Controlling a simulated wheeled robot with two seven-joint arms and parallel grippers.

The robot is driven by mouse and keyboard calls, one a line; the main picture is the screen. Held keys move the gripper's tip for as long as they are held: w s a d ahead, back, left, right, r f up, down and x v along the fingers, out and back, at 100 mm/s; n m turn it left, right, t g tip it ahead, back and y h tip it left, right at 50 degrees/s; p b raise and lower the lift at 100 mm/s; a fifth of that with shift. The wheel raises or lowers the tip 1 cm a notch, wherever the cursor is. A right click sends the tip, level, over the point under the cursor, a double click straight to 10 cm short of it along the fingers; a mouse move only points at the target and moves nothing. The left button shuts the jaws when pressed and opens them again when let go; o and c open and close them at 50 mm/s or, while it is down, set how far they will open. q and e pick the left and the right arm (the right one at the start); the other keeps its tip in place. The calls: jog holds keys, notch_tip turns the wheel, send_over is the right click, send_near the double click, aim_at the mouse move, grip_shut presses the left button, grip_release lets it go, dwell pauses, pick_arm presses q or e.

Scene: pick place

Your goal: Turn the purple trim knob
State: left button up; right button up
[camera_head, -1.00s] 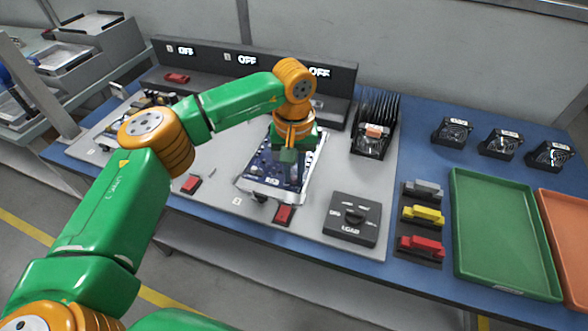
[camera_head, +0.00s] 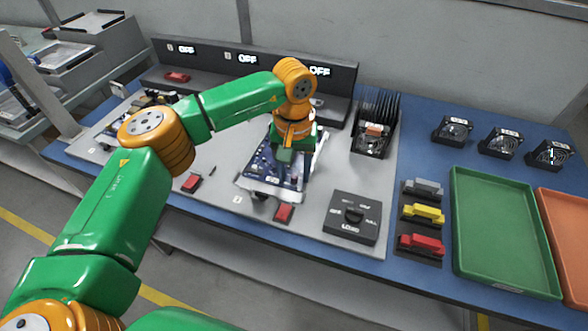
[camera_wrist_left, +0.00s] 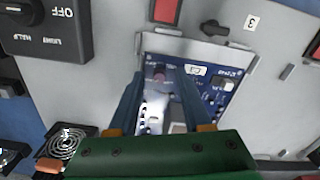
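A blue circuit board (camera_head: 263,170) lies in a silvery tray on the grey panel, and it fills the middle of the left wrist view (camera_wrist_left: 217,98). A small purplish knob (camera_wrist_left: 158,73) shows dimly on the board there, between my fingertips. My left gripper (camera_head: 290,160) points down over the board. In the left wrist view its two blue fingers (camera_wrist_left: 160,78) stand apart, one on each side of the knob. I cannot tell whether they touch it. In the head view the gripper hides the knob. My right gripper is not in view.
A black load dial (camera_head: 352,217) sits right of the board, and red buttons (camera_head: 284,213) lie along the panel front. A finned black heat sink (camera_head: 375,120) stands behind right. Coloured blocks (camera_head: 422,212), a green tray (camera_head: 505,230) and fans (camera_head: 452,130) are farther right.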

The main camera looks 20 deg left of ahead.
aim_at(294, 177)
pick_arm(q)
notch_tip(294, 177, up, 7)
jog(key=shift+r, duration=0.1)
dwell(0.3)
